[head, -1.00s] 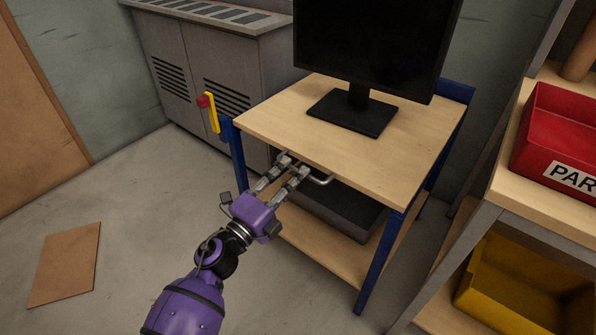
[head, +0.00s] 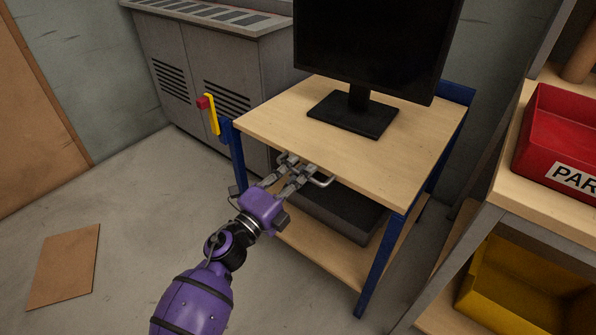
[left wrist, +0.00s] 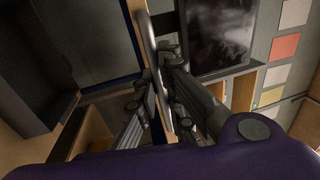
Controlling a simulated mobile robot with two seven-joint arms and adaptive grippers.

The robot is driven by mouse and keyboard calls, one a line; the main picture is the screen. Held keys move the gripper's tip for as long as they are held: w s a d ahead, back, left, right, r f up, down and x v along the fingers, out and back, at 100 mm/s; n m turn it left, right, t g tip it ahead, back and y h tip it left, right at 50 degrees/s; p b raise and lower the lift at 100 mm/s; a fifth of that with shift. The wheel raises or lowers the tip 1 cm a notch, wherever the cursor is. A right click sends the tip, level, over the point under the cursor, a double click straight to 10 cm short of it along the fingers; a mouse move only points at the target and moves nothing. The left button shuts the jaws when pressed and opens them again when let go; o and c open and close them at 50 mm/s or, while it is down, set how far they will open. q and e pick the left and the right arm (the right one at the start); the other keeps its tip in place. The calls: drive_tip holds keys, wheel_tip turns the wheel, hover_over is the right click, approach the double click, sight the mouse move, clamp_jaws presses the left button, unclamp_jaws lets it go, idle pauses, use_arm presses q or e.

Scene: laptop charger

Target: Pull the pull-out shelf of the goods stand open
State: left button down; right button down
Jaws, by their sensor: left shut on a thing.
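The goods stand (head: 270,117) has a pale wood top, blue legs and a lower wood board. A grey bar handle (head: 325,182) shows at its front edge, just under the top. My left gripper (head: 298,165) is at this handle, its fingers shut on the bar; they cover part of it. In the left wrist view the handle (left wrist: 146,35) runs down between the fingers of the gripper (left wrist: 158,80). The pull-out shelf itself is hard to make out under the top. My right gripper is not in view.
A black monitor (head: 352,112) stands on the top. A dark grey box (head: 340,212) is below it. A rack with a red bin (head: 560,135) and a yellow bin (head: 515,290) is close on the right. A cardboard sheet (head: 65,266) lies on the floor. The floor left of my arm is otherwise clear.

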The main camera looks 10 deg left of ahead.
use_arm(q)
drive_tip(key=r+p+v, duration=0.2)
drive_tip(key=v, duration=1)
drive_tip(key=r+p+v, duration=0.2)
drive_tip(key=r+v, duration=0.1)
drive_tip(key=v, duration=0.9)
drive_tip(key=shift+s+a, duration=0.45)
drive_tip(key=shift+s, duration=0.15)
drive_tip(key=shift+f, duration=0.1)
drive_tip(key=c, duration=1.8)
unclamp_jaws()
drive_tip(key=shift+c, duration=0.2)
drive_tip(key=v, duration=1.2)
